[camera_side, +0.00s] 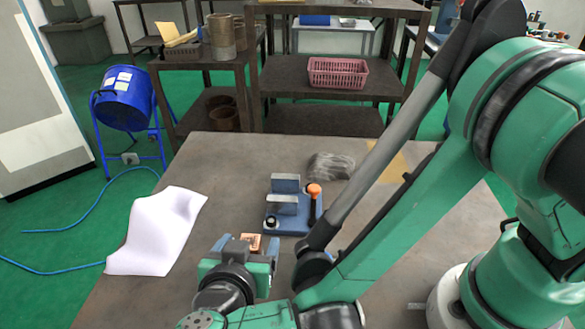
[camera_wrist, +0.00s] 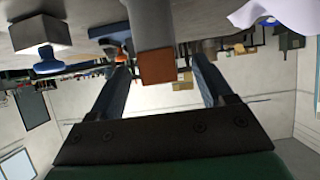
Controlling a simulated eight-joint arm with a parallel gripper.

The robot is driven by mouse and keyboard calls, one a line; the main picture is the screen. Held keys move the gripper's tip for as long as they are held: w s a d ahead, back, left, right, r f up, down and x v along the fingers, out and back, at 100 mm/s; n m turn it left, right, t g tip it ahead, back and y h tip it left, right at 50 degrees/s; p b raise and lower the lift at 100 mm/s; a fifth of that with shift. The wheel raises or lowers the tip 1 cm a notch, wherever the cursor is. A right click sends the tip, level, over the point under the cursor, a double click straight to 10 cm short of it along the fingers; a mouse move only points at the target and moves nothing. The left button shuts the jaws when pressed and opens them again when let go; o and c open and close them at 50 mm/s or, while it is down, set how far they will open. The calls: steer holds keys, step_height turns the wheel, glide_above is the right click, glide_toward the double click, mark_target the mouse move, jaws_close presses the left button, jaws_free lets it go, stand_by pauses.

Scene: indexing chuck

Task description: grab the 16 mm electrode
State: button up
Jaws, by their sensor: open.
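In the side view a small copper-coloured block, which looks like the electrode (camera_side: 253,240), shows at the front of the table beside my gripper (camera_side: 247,243). In the wrist view the copper block (camera_wrist: 156,67) sits at the end of a grey shank, between the two fingers of my gripper (camera_wrist: 160,70). The fingers are open, with a visible gap on both sides of the block. I cannot tell the block's size or how deep it lies between the fingers. A blue-based fixture (camera_side: 291,228) with upright grey plates and an orange-knobbed lever stands just behind.
A white sheet (camera_side: 155,232) lies over the table's left edge. A crumpled grey cloth (camera_side: 331,166) lies behind the fixture. The brown tabletop (camera_side: 225,160) is clear at the back left. A shelf with a pink basket (camera_side: 338,73) stands beyond.

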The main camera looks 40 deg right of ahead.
steer(key=shift+x, duration=1.5)
jaws_close()
steer(key=shift+r, duration=0.1)
